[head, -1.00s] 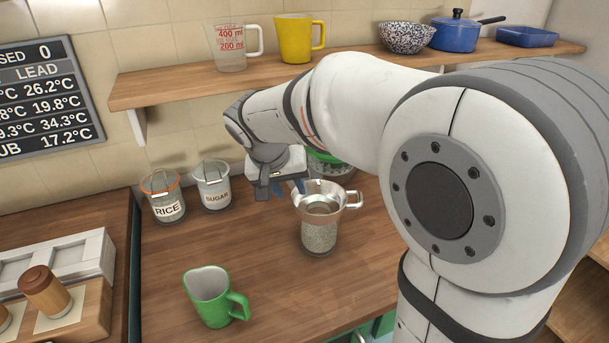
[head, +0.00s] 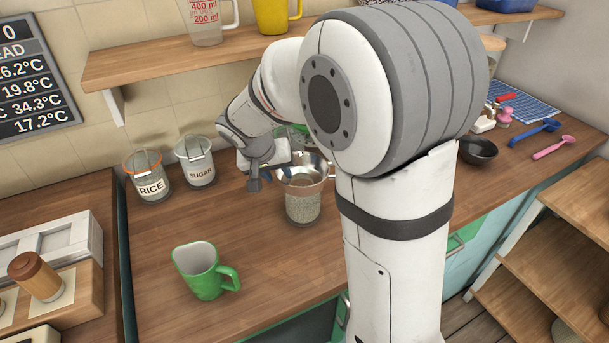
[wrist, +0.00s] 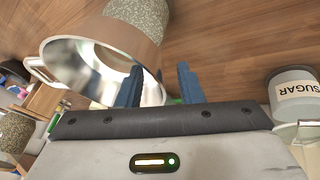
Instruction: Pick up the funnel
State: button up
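The funnel (head: 307,172) is a shiny metal cone with a loop handle on its right. It sits in the mouth of a glass jar of grain (head: 303,208) on the counter. In the wrist view the funnel (wrist: 90,62) shows its wide rim and inside, with the jar (wrist: 140,18) beyond it. My gripper (wrist: 158,88) is open, its two blue fingers apart. One finger overlaps the funnel's opening and the other is just outside the rim; I cannot tell whether either touches. In the head view my gripper is at the funnel's left side, its fingertips hard to see.
Rice (head: 149,177) and sugar (head: 195,162) jars stand left of my gripper. A green mug (head: 203,270) stands in front on the counter. A green-rimmed thing is partly hidden behind the funnel. A wooden shelf (head: 160,66) hangs above. A black bowl (head: 478,151) lies right.

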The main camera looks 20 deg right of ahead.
grip_shut()
jog(key=shift+s, duration=0.1)
dwell(0.4)
